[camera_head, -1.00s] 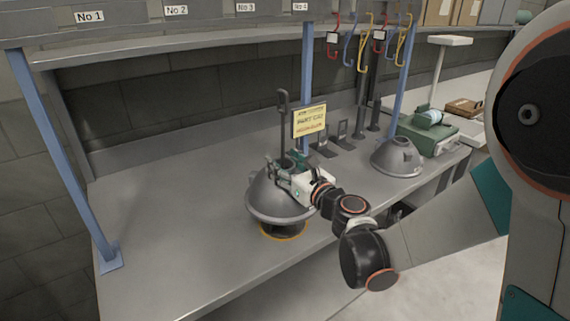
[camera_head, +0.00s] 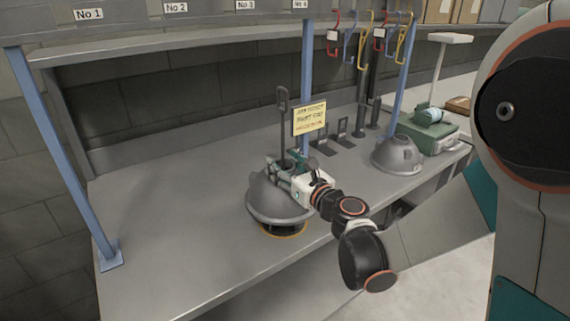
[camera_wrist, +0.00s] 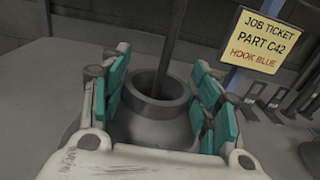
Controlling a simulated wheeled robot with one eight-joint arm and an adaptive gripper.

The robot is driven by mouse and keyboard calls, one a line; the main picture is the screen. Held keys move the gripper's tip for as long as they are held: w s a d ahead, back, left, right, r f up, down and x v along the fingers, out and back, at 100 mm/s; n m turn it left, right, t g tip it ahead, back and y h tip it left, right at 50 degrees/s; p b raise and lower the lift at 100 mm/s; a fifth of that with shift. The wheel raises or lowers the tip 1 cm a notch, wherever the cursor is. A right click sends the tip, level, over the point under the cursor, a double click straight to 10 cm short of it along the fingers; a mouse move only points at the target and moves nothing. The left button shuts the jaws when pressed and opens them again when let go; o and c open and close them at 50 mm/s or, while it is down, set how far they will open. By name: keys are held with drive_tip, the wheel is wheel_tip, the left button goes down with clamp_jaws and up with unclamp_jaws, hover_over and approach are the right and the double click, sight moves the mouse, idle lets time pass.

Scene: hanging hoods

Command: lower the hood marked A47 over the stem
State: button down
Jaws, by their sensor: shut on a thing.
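A grey dome-shaped hood (camera_head: 276,205) is held in my gripper (camera_head: 292,165) at the front middle of the bench. My gripper is shut on its neck. In the wrist view my teal-padded fingers (camera_wrist: 168,100) stand on both sides of the round open collar of the hood (camera_wrist: 155,120). A dark upright stem (camera_head: 284,115) rises behind or through the collar; it also shows in the wrist view (camera_wrist: 174,40). The hood is just above a dark round base with a yellow ring (camera_head: 284,231). No A47 mark is readable on it.
A second grey dome (camera_head: 397,156) sits on the bench at right, near a green case (camera_head: 432,138). A yellow job ticket (camera_head: 310,119) reads "PART C42, HOOK BLUE". Coloured hooks (camera_head: 365,40) hang above. The bench's left side is clear.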

drive_tip(key=shift+f, duration=0.25)
idle(0.3)
drive_tip(key=shift+c, duration=2.4)
unclamp_jaws()
drive_tip(key=shift+r, duration=0.15)
drive_tip(key=shift+r+p, duration=1.85)
drive_tip(key=shift+r, duration=0.55)
drive_tip(key=r+p+v, duration=0.1)
drive_tip(key=r+v, duration=0.1)
drive_tip(key=v, duration=0.8)
drive_tip(key=shift+s+a, duration=0.1)
